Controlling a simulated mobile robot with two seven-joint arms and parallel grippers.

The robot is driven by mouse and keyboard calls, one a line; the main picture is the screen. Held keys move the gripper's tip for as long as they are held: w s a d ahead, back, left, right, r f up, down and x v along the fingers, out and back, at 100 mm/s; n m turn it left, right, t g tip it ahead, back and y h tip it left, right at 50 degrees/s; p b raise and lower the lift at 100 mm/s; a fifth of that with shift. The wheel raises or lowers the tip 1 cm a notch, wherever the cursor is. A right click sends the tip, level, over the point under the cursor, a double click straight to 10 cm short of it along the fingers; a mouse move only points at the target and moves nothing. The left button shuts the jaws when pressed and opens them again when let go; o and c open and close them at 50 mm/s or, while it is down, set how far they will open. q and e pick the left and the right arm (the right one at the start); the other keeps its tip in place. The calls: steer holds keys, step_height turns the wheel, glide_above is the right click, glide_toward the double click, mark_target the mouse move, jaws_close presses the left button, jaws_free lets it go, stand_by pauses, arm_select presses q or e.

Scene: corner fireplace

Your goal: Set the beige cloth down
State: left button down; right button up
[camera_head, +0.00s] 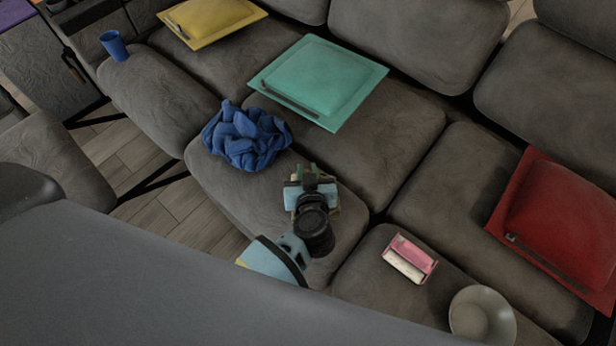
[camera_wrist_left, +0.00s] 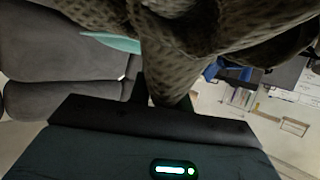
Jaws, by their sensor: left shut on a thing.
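My left gripper (camera_head: 312,178) is over the front seat cushion in the head view, seen from behind and above. It is shut on the beige cloth, which fills the upper part of the left wrist view (camera_wrist_left: 190,45) as a bunched, patterned, brownish fabric. In the head view my wrist hides nearly all of the cloth. I cannot tell whether the cloth touches the seat. My right gripper is not in view.
On the grey sofa (camera_head: 395,135) lie a crumpled blue cloth (camera_head: 245,137), a teal cushion (camera_head: 322,80), a yellow cushion (camera_head: 212,17) and a red cushion (camera_head: 560,220). A pink box (camera_head: 409,258), a bowl (camera_head: 482,312) and a blue cup (camera_head: 114,46) stand about.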

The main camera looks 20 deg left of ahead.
arm_select(q)
step_height(320, 180, down, 4)
steer(key=shift+w+r+b, duration=0.15)
steer(key=shift+b, duration=0.9)
steer(key=shift+r, duration=0.1)
steer(key=c, duration=1.3)
jaws_free()
